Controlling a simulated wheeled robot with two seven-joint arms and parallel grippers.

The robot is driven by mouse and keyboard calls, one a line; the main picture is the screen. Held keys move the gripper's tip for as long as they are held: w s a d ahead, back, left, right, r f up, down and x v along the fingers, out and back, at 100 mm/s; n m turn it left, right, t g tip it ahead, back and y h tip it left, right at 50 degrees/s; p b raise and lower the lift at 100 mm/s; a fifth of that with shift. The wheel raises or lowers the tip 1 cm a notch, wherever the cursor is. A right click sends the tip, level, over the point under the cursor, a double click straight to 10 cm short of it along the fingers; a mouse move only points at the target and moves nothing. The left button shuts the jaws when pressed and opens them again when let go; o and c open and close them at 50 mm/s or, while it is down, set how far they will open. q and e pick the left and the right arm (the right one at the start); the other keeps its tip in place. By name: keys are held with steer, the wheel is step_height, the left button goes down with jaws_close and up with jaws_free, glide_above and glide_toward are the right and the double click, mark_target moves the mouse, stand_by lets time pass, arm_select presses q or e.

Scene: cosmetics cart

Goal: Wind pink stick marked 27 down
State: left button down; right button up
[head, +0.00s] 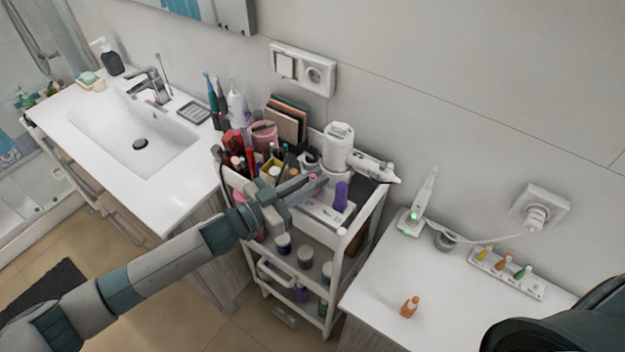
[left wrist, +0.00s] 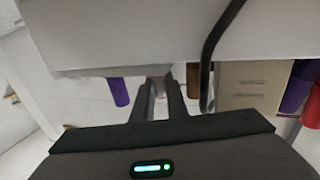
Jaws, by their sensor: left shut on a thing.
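My left gripper (head: 316,184) reaches over the top tier of the white cart (head: 341,234) and is shut on a small pink stick (head: 313,177). In the left wrist view the fingertips (left wrist: 160,88) close around it, and only a pale pinkish bit of the pink stick (left wrist: 158,72) shows between them. The fingers hide most of it, and no number can be read. A purple stick (head: 341,195) stands upright to the right of the gripper in a white holder; it also shows in the left wrist view (left wrist: 119,92). My right gripper is not in view.
A white bottle-like device (head: 338,147) stands behind the gripper. Red and dark items crowd the cart's left end. A sink (head: 138,135) is at left.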

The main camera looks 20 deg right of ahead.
arm_select(q)
steer(key=c, duration=1.7)
jaws_free()
steer(key=shift+r, duration=0.1)
steer(key=shift+c, duration=0.2)
steer(key=shift+n+t+y+p, duration=0.4)
steer(key=shift+n+t, duration=0.2)
steer(key=shift+t, duration=0.2)
steer(key=shift+n+t+y, duration=0.3)
steer(key=shift+n+t, duration=0.1)
steer(key=shift+t, duration=0.2)
steer(key=shift+t, duration=0.3)
steer(key=shift+n+t+y+p, duration=0.35)
steer(key=shift+n+t+y, duration=2.45)
steer(key=shift+y, duration=0.2)
